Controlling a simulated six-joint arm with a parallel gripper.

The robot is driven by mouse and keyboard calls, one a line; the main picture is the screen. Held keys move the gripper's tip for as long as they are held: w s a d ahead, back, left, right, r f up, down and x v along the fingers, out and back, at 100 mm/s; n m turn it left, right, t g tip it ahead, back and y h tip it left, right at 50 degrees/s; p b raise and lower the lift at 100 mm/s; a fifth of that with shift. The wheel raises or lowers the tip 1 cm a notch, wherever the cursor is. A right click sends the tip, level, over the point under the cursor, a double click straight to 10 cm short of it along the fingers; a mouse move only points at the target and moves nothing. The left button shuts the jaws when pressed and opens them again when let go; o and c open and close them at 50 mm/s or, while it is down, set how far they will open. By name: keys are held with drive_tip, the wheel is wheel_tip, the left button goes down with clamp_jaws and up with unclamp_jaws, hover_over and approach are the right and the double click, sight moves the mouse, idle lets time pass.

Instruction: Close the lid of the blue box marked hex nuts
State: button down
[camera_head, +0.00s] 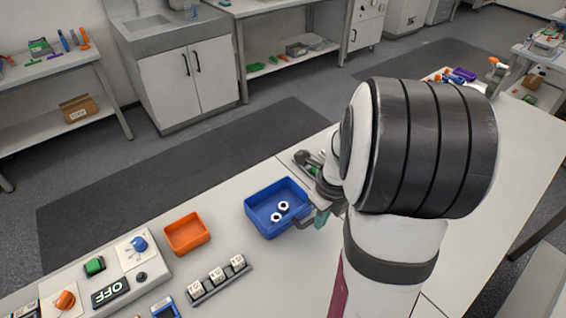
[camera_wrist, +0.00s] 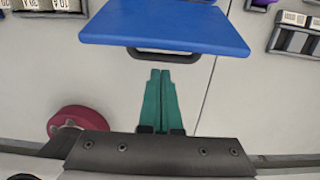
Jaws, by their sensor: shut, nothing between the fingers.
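The blue box (camera_head: 262,222) stands open on the table in the head view, with two hex nuts (camera_head: 280,211) inside. No marking on it is readable. In the wrist view a flat blue panel (camera_wrist: 165,24), apparently the lid, has a dark bar handle (camera_wrist: 162,56) along its near edge. A dark handle (camera_head: 304,223) also shows at the box's right side in the head view. My gripper (camera_wrist: 160,73) is shut and empty, its teal fingers together just short of the handle, with a small gap showing. In the head view my arm hides part of that side.
An orange tray (camera_head: 187,234) sits left of the box. A rack of white blocks (camera_head: 218,279) lies in front, and a panel with knobs and an OFF display (camera_head: 110,292) is at lower left. A maroon thing (camera_wrist: 76,120) shows left of my fingers.

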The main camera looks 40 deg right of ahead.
drive_tip(key=shift+w+r, duration=0.35)
drive_tip(key=shift+w, duration=0.35)
drive_tip(key=shift+w+r, duration=0.35)
drive_tip(key=shift+w, duration=0.35)
drive_tip(key=shift+w+r, duration=0.1)
drive_tip(key=shift+w+r+g, duration=0.2)
drive_tip(key=shift+w+g, duration=0.25)
drive_tip(key=shift+g, duration=0.05)
drive_tip(key=shift+w+r+g, duration=0.2)
drive_tip(key=shift+w+g, duration=0.35)
drive_tip(key=shift+w, duration=0.1)
drive_tip(key=shift+w+r+g, duration=0.2)
drive_tip(key=shift+w+g, duration=0.35)
drive_tip(key=shift+w, duration=0.05)
drive_tip(key=shift+g, duration=0.8)
drive_tip(key=shift+w+f, duration=1.05)
drive_tip(key=shift+w, duration=1.5)
drive_tip(key=shift+w+f, duration=1.1)
drive_tip(key=shift+w, duration=1.5)
drive_tip(key=shift+w+f, duration=1.05)
drive_tip(key=shift+w, duration=1.5)
